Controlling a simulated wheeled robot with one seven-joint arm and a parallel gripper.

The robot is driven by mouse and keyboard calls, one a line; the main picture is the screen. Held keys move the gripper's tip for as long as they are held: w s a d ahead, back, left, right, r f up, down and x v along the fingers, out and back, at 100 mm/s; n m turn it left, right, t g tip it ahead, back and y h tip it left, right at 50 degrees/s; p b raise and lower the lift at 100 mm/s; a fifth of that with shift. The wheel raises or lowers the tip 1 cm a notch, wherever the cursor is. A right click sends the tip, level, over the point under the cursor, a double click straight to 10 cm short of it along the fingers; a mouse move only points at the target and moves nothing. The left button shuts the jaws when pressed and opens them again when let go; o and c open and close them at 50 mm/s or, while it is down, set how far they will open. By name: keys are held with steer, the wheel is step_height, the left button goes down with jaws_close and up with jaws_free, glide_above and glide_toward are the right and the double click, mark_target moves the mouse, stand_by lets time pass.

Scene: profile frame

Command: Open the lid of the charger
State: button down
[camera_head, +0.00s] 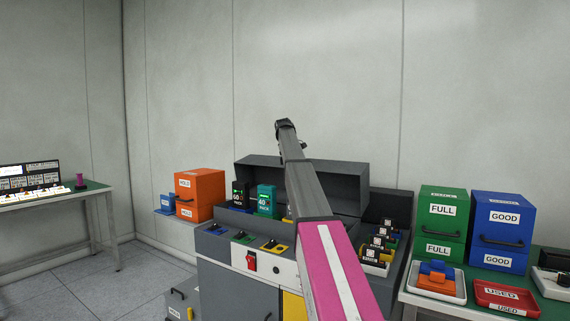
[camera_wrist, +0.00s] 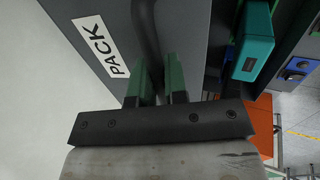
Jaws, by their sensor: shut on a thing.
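The charger (camera_head: 222,285) is a grey cabinet in the middle of the head view. Its dark grey lid (camera_head: 342,184) stands raised at the back of the cabinet, above its slots. In the wrist view the lid's grey face (camera_wrist: 190,40) carries a white PACK label and a dark bar handle (camera_wrist: 146,30). My gripper (camera_wrist: 158,76) has its two green fingers on either side of this handle and is shut on it. In the head view my arm reaches over the charger, and the fingers are hidden there.
A black pack (camera_head: 240,194) and a teal pack (camera_head: 266,200) stand upright at the charger's left. An orange box (camera_head: 201,193) is further left. Green (camera_head: 442,213) and blue (camera_head: 503,219) boxes and a red tray (camera_head: 505,297) are on the right table. The wall is behind.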

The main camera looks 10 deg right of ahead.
steer(key=w+d, duration=0.4)
steer(key=w+d+f, duration=0.1)
steer(key=w+d, duration=0.1)
steer(key=shift+w+d+f, duration=0.2)
steer(key=shift+w+d, duration=0.2)
steer(key=c, duration=1.2)
jaws_free()
steer(key=shift+o, duration=0.2)
steer(key=v, duration=1.1)
